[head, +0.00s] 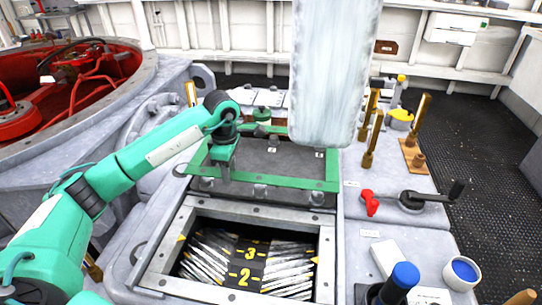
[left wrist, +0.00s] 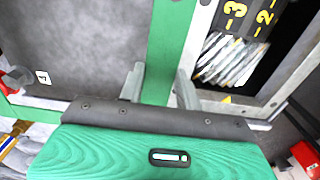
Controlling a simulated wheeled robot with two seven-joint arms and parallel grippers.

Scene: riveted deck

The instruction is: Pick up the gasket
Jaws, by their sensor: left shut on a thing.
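The gasket (head: 290,183) is a flat green rectangular frame around the dark, bolted plate in the middle of the head view. Its near strip runs along the plate's front edge. My left gripper (head: 224,178) reaches down to the near-left part of this strip and is shut on it. In the left wrist view the green strip (left wrist: 168,45) passes between the two grey fingers (left wrist: 160,88). I cannot tell whether the gasket lies flat or is slightly raised. A pale hanging shape hides its far right part. My right gripper is not in view.
An open framed hatch (head: 160,270) with numbered markings lies in front of the plate. A large pale blurred shape (head: 335,70) hangs at the upper middle. Brass posts (head: 372,140), a red-handled valve (head: 370,202) and a blue-topped cylinder (head: 404,275) stand at right.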

